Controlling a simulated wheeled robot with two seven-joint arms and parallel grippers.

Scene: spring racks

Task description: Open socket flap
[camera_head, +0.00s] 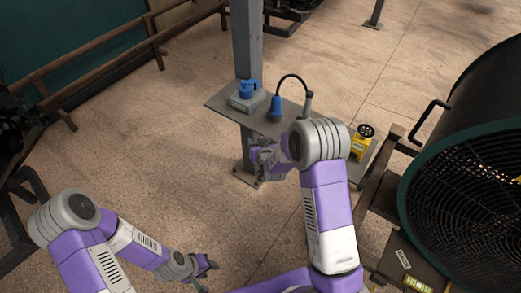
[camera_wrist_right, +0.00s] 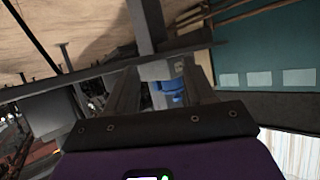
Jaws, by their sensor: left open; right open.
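The blue socket (camera_head: 247,88) sits on a grey box (camera_head: 246,101) on a small metal shelf (camera_head: 220,103) fixed to an upright post. The flap is too small to tell open or shut. A blue plug (camera_head: 276,107) with a black cable stands on the shelf to its right. In the right wrist view the blue socket (camera_wrist_right: 168,88) appears between my two open fingers, beyond them. My right gripper (camera_head: 262,155) is below the shelf's front edge in the head view, partly hidden by its arm, and apart from the socket. My left gripper (camera_head: 207,265) is low and empty, far from the shelf.
The grey post (camera_head: 246,40) rises behind the socket. A large black fan (camera_head: 475,170) stands at the right, with a yellow object (camera_head: 362,148) near it. A brown rail (camera_head: 100,42) runs along the left back. The floor between is clear.

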